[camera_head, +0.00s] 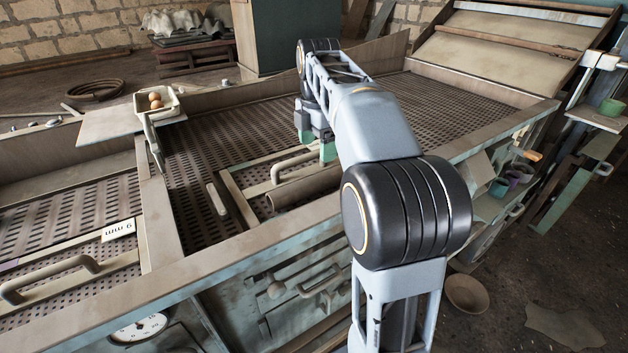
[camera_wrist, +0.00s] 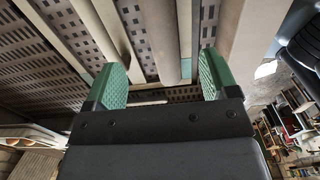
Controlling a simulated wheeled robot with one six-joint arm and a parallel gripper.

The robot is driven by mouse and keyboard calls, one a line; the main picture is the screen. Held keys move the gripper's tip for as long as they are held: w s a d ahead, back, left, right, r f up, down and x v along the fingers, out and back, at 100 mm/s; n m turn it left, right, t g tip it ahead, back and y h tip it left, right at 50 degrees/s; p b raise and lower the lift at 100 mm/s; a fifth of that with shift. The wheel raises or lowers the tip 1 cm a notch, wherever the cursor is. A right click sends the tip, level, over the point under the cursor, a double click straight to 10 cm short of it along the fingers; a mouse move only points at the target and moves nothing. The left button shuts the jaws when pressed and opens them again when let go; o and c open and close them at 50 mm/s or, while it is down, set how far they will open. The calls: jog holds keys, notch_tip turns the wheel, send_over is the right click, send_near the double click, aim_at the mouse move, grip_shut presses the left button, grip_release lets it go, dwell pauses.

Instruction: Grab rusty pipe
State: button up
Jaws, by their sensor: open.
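A dull grey-brown pipe (camera_head: 302,187) lies on the perforated bed, close to the front rail and beside a metal handle (camera_head: 297,163). Its right end is hidden behind my arm. In the wrist view a cylinder that looks like the pipe (camera_wrist: 162,38) runs lengthwise between my two green fingers. My gripper (camera_wrist: 164,78) is open and empty, with a finger on each side of that line. In the head view only part of my gripper (camera_head: 327,150) shows, above the far side of the pipe. I cannot tell whether the fingers touch anything.
The front rail (camera_head: 225,255) stands up close to the pipe. A small lever (camera_head: 217,198) is left of the pipe. A white tray (camera_head: 172,108) with eggs sits at the far left. The perforated bed (camera_head: 375,107) beyond my gripper is clear.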

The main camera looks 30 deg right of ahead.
aim_at(317, 176)
notch_tip(317, 176, down, 11)
jog(key=shift+f+b, duration=0.1)
jog(key=shift+b, duration=0.25)
dwell(0.3)
grip_shut()
dwell(0.7)
